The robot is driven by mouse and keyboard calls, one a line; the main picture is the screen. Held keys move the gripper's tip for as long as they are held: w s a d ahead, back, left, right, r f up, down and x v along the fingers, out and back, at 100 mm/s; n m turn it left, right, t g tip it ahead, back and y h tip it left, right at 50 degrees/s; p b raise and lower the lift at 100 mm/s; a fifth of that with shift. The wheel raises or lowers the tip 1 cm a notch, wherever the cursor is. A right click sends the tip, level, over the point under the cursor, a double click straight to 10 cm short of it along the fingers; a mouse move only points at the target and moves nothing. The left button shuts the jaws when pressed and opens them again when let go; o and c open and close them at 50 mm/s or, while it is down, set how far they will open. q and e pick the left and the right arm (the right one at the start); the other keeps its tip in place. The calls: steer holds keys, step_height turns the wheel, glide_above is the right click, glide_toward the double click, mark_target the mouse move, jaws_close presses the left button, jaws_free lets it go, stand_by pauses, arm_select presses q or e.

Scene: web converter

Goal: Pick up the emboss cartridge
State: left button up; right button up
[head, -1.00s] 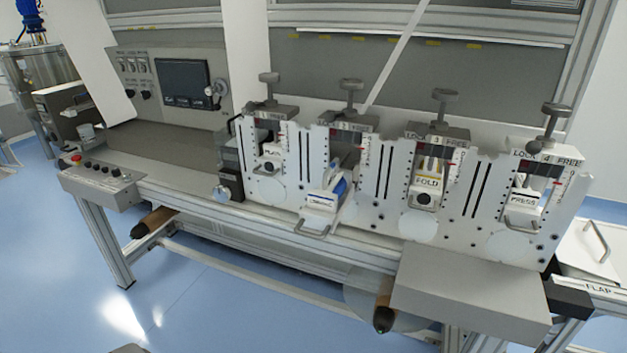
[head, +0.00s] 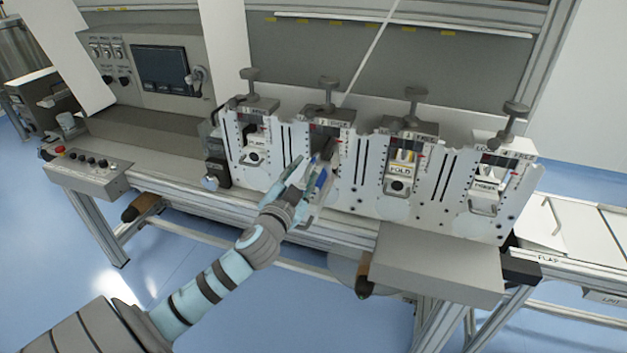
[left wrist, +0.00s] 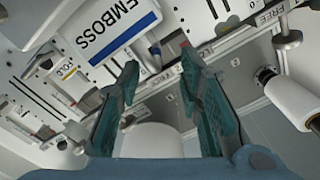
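The emboss cartridge is a white block with a blue-edged label reading EMBOSS, seen large at the top of the left wrist view (left wrist: 100,42). In the head view the emboss cartridge (head: 321,181) sticks out of the second station, partly hidden by my left gripper (head: 304,172). The left wrist view shows both teal fingers of the left gripper (left wrist: 158,72) spread apart with nothing between them. The cartridge lies beyond and above the fingertips there, apart from them as far as I can tell. My right gripper is in neither view.
The cartridges marked FOLD (head: 400,172) and PRESS (head: 485,188) sit in stations to the right, and another (head: 253,147) sits in the left station. Lock knobs (head: 328,85) rise above the stations. A grey box (head: 435,262) juts out at the lower right.

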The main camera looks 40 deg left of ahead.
mark_target(313, 159)
arm_select(q)
steer(key=p+x, duration=0.1)
steer(key=x, duration=0.5)
steer(key=shift+d+f, duration=0.1)
steer(key=shift+w+f, duration=0.1)
steer(key=shift+w, duration=0.1)
steer(key=shift+s, duration=0.15)
jaws_close()
